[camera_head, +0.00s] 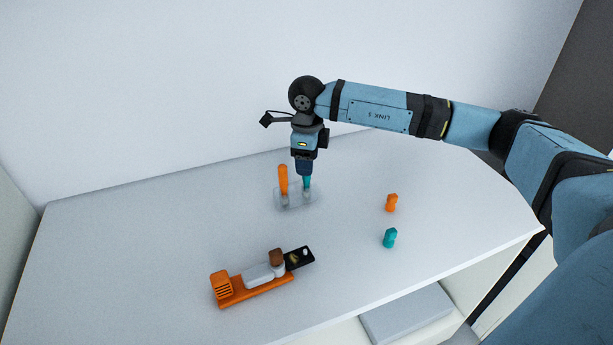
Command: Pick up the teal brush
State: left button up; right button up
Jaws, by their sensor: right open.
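The teal brush (307,184) stands upright in a clear holder (297,206) towards the back of the white table. My right gripper (305,172) points straight down directly over it, with its fingertips at the brush's upper end. The jaws are open, and the top of the brush is hidden by them. An orange brush (283,180) stands upright just left of the teal one in the same holder. My left gripper is out of view.
An orange device (240,290) with grey, brown and black parts lies at the front left. A small orange piece (391,203) and a small teal piece (389,238) stand on the right. The table (130,240) is clear at the left.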

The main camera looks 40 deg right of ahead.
notch_tip(320, 180, down, 2)
grip_shut()
jog(key=shift+r, duration=0.15)
pick_arm(q)
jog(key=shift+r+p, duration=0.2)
jog(key=shift+p, duration=0.5)
pick_arm(e)
notch_tip(320, 180, up, 20)
